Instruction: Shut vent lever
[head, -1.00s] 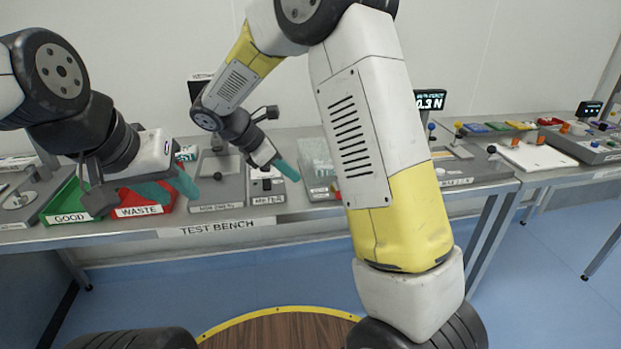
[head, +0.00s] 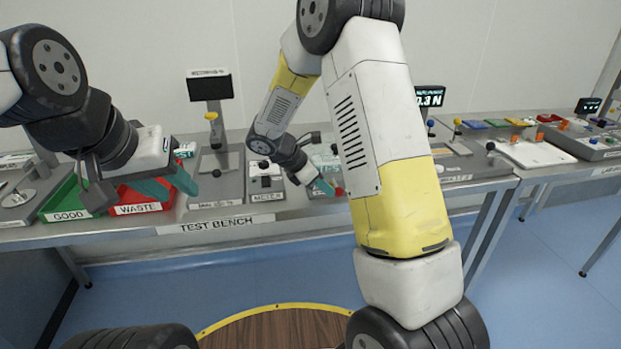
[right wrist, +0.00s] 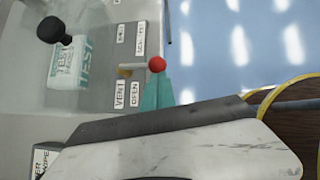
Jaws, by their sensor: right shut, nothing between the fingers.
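The vent lever shows in the right wrist view as a red ball knob (right wrist: 157,64) on a short brass-coloured stem (right wrist: 132,70), beside labels reading VENT and OPEN. The stem points toward the bench's front edge. My right gripper (right wrist: 158,92) is shut and empty, its teal fingertips just beside the red knob; I cannot tell if they touch. In the head view my right gripper (head: 325,187) is low over the bench front, with a red spot, likely the knob (head: 339,191), at its tip. My left gripper (head: 170,186) is open and empty above the red WASTE tray (head: 138,209).
A black ball knob (right wrist: 53,30) and a labelled TEST packet (right wrist: 67,65) are on the same station. Left of it are the METER box (head: 266,190), a station with a dark screen (head: 209,86), and the green GOOD tray (head: 66,200). My right forearm hides part of the bench.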

